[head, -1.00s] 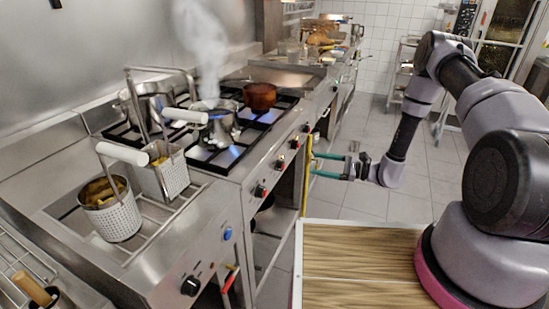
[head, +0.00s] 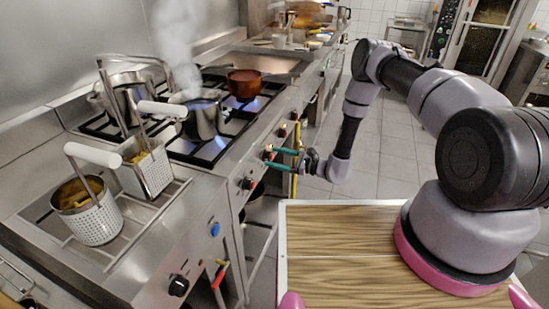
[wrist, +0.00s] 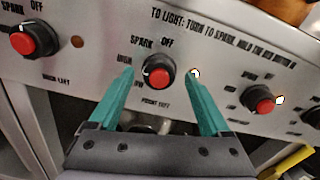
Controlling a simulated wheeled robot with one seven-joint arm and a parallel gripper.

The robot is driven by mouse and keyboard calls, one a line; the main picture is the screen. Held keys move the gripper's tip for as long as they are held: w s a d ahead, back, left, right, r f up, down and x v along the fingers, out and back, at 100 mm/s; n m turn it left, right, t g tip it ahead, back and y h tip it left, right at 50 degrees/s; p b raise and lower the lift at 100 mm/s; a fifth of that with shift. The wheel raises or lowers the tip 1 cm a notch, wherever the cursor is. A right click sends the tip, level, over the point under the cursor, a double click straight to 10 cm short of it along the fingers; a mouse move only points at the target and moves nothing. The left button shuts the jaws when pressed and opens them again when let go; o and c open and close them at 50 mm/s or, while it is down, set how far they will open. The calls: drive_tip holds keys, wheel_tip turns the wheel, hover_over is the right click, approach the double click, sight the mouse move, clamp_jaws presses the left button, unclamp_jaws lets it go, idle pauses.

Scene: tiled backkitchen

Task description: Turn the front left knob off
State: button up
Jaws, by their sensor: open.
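The front left knob (wrist: 158,72), black with a red cap, is near the centre of the wrist view, with SPARK and OFF printed above it and a FRONT LEFT label below. A pale mark shows at its left side, away from OFF; its exact setting is hard to read. My gripper (wrist: 160,84) is open, with one teal finger on each side of this knob. Contact cannot be told. In the head view my gripper (head: 269,158) reaches the stove's front panel (head: 225,188), and its fingers partly hide the knob there.
Similar knobs sit to the left (wrist: 33,40) and right (wrist: 258,100). A steaming pot (head: 204,120) and a red-brown pot (head: 244,84) stand on the burners, with blue flames showing. Fryer baskets (head: 92,215) are at left. The tiled floor beside the stove is open.

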drive_tip(key=shift+w+a, duration=0.1)
drive_tip(key=shift+a, duration=0.25)
clamp_jaws()
drive_tip(key=shift+w+d+f+m, duration=0.1)
drive_tip(key=shift+m, duration=4.35)
drive_tip(key=shift+f+m, duration=0.1)
drive_tip(key=shift+m, duration=4.35)
